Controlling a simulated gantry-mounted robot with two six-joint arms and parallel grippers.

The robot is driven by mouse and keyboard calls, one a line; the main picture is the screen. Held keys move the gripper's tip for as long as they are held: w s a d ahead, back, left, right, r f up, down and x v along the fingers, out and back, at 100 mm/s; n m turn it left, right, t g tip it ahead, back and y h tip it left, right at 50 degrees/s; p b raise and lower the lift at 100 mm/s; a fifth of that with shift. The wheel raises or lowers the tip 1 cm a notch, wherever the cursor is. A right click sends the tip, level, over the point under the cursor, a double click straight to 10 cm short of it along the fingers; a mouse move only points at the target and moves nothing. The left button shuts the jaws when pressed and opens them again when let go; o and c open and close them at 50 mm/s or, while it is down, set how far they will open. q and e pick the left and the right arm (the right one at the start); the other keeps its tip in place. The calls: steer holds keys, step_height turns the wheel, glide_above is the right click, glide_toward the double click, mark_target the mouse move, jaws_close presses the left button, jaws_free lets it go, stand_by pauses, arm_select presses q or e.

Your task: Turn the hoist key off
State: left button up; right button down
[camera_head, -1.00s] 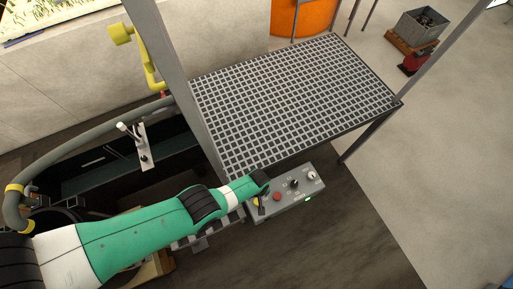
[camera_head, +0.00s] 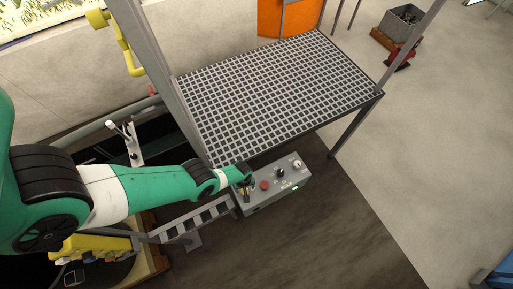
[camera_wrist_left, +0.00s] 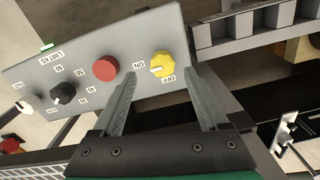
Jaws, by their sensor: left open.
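The hoist key looks like the yellow knob (camera_wrist_left: 162,63) on the grey control panel (camera_wrist_left: 125,35), between labels reading ON and OFF. A pale mark on the knob sits on its ON side. My left gripper (camera_wrist_left: 161,76) is open, its two fingers apart on either side of the knob with nothing between them gripped. Contact with the panel cannot be told. In the head view the left gripper (camera_head: 246,185) is over the left end of the panel (camera_head: 266,204) and mostly hides the knob. My right gripper is not in view.
Beside the knob are a red button (camera_wrist_left: 106,68), a black selector (camera_wrist_left: 63,93) and a white-tipped switch (camera_wrist_left: 32,103). A green light (camera_head: 295,188) glows on the panel's front edge. A grated platform (camera_head: 278,95) stands just behind, with a grey post (camera_head: 150,75) near my arm.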

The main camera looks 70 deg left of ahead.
arm_select(q)
step_height(320, 180, down, 3)
steer(key=shift+s+f+b, duration=0.1)
steer(key=shift+s+b, duration=0.05)
steer(key=shift+b, duration=0.45)
steer(key=shift+a+f+b, duration=0.1)
steer(key=shift+f+b, duration=0.55)
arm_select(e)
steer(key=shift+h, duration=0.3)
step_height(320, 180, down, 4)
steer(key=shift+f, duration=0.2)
arm_select(q)
jaws_close()
